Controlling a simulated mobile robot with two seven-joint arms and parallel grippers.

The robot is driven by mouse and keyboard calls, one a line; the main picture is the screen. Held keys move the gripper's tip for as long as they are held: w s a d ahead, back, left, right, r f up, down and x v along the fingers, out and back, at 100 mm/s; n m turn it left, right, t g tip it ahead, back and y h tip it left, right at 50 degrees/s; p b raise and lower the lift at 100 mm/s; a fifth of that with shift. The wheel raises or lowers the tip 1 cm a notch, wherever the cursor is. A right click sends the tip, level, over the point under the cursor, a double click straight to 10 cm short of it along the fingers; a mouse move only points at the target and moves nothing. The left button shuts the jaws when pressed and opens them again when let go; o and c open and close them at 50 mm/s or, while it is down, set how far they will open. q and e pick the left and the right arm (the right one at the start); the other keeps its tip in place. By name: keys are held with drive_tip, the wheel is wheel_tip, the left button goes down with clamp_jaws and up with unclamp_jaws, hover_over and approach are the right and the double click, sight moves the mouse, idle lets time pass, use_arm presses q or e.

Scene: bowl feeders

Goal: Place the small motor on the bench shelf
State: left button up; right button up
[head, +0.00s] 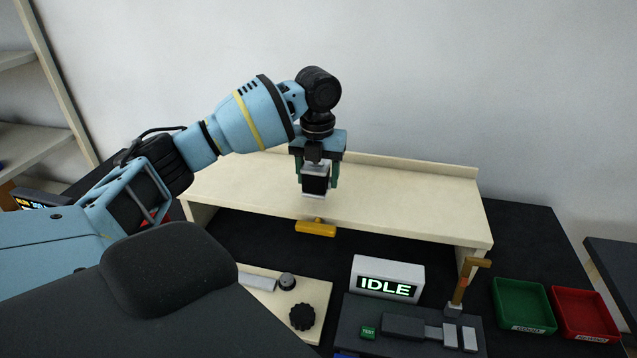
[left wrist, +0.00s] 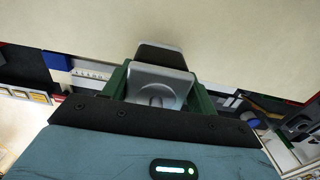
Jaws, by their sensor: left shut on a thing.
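The small motor (head: 315,183) is black with pale grey ends and is held upright in my left gripper (head: 316,180). The gripper's green fingers are shut on it from both sides. In the left wrist view the motor (left wrist: 160,83) sits between the green fingers (left wrist: 160,90), its grey end toward the camera. The bench shelf (head: 410,198) is a pale cream raised board along the wall. The motor is over the shelf's front half; whether its lower end touches the board I cannot tell. My right gripper is not in view.
A yellow-handled thing (head: 316,229) is at the shelf's front edge. Below stand an IDLE display (head: 387,278), a dark test fixture (head: 411,325), a green bin (head: 523,306) and a red bin (head: 584,314). The shelf top is otherwise clear on both sides.

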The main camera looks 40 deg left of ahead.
sight(317, 183)
use_arm(q)
drive_tip(key=shift+w+a+r, duration=0.1)
drive_tip(key=shift+w+a, duration=0.2)
drive_tip(key=shift+w, duration=0.05)
drive_tip(key=shift+w+a, duration=0.3)
drive_tip(key=shift+f, duration=1.8)
drive_tip(key=o, duration=1.5)
drive_tip(key=shift+s+f, duration=0.1)
drive_tip(key=shift+f, duration=0.1)
wheel_tip(317, 183, up, 12)
drive_tip(key=shift+r, duration=0.15)
